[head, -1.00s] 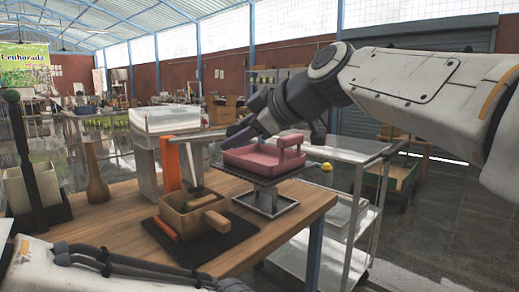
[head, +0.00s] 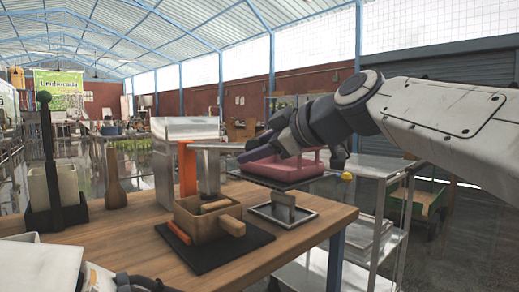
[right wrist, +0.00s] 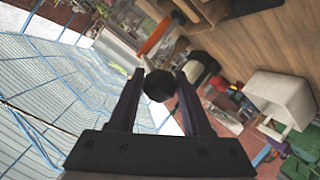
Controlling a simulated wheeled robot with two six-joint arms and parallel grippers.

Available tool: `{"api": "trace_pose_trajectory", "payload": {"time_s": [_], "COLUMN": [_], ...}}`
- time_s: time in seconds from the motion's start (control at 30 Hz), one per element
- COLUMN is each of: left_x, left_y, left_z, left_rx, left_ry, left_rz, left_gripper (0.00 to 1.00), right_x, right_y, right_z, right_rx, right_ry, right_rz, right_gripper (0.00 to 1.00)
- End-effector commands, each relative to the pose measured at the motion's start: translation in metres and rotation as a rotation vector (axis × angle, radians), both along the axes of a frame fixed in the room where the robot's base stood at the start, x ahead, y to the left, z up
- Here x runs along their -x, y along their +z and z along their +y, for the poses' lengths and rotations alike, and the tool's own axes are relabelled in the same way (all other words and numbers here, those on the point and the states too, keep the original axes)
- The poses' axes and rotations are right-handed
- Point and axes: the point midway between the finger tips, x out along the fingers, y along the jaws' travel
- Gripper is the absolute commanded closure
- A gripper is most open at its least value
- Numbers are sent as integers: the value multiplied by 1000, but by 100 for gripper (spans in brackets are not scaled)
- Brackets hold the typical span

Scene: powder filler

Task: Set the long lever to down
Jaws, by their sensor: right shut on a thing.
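The long lever (head: 218,147) is a grey bar running right from the orange upright of the filler (head: 188,170), nearly level in the head view. My right gripper (head: 250,148) is at its far right end. In the right wrist view the dark round knob (right wrist: 159,86) sits between the two fingers of my right gripper (right wrist: 157,80), which is shut on it. The gripper hides the knob in the head view.
A wooden box (head: 205,220) stands on a black mat below the lever. A pink tray (head: 283,168) is raised on a metal stand behind my right gripper. A wooden pestle (head: 114,180) and a black upright with a ball top (head: 47,150) stand at left.

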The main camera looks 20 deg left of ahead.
Motion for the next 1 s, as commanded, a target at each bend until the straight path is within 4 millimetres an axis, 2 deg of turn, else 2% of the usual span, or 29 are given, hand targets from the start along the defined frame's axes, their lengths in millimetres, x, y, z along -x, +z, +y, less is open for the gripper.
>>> {"api": "trace_pose_trajectory", "payload": {"time_s": [0.03,0.07,0.1,0.13,0.53,1.0], "left_x": [0,0,0,0,0,0], "left_y": [0,0,0,0,-1,-5], "left_z": [0,0,0,0,0,0], "left_rx": [0,0,0,0,0,0], "left_ry": [0,0,0,0,0,0], "left_rz": [0,0,0,0,0,0], "left_gripper": [36,36,36,36,36,36], "right_x": [-3,-3,-3,-2,2,38], "right_y": [-1,-1,-1,-1,3,32], "right_z": [0,0,0,0,-8,-77], "right_rx": [-1,-2,-2,-2,-2,-3], "right_ry": [-6,-7,-7,-6,-6,-8], "right_rz": [-1,0,0,0,-1,-1], "right_gripper": [100,40,24,22,22,22]}}
